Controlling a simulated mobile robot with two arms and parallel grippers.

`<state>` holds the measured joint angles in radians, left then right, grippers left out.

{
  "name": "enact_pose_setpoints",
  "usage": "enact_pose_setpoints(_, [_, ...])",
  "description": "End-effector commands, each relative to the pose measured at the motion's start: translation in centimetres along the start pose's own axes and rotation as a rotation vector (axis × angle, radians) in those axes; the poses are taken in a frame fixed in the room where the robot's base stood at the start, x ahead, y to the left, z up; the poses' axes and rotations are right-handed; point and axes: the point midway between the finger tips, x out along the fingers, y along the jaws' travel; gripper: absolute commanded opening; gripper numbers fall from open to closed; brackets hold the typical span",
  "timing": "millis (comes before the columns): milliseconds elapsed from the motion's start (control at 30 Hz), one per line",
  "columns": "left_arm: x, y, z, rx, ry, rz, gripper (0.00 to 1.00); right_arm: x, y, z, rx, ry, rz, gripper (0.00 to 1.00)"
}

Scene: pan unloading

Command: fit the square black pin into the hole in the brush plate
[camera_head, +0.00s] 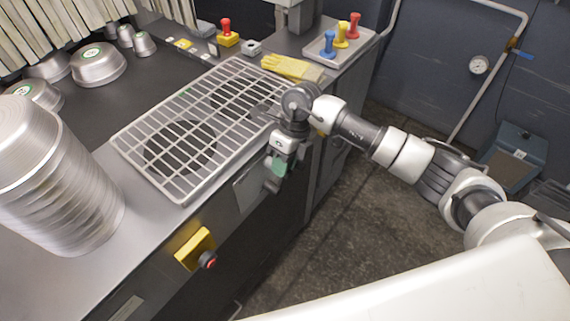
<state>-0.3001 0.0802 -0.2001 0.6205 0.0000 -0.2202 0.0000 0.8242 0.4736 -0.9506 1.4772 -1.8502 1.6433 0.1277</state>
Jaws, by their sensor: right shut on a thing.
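My right gripper (276,178) hangs in front of the counter's front edge, beside the wire grate, with its fingers pointing down. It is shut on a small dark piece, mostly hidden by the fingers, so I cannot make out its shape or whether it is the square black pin. A light plate (322,47) at the far end of the counter carries blue, yellow and red knobbed pieces; it may be the brush plate. No hole in it can be told at this size. The gripper is well apart from this plate. My left gripper is not in view.
The wire grate (157,186) covers the middle of the counter. A tall stack of metal pans (62,190) stands at the left. Yellow gloves (290,68) lie beyond the grate. A yellow box with a red button (195,248) sticks out from the counter front. Open floor lies right.

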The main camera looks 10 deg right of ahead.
Motion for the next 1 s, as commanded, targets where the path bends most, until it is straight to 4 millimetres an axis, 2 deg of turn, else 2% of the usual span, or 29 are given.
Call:
enact_pose_setpoints(33, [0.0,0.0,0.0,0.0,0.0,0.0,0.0,0.0,0.0,-0.1,0.0,0.002,0.0,0.0])
enact_pose_setpoints(67, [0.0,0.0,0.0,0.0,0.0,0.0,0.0,0.0,0.0,-0.1,0.0,0.002,0.0,0.23])
enact_pose_setpoints(233, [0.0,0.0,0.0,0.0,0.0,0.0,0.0,0.0,0.0,-0.1,0.0,0.002,0.0,0.49])
enact_pose_setpoints(567, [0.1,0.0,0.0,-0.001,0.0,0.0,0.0,-0.5,-0.1,0.0,0.001,0.0,-0.001,0.5])
enact_pose_setpoints(667, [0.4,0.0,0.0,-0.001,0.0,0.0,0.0,-1.8,-0.1,0.0,0.0,-0.002,-0.003,0.5])
enact_pose_setpoints(1000, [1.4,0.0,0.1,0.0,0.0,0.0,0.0,-8.4,-0.1,0.0,-0.001,-0.002,-0.003,0.5])
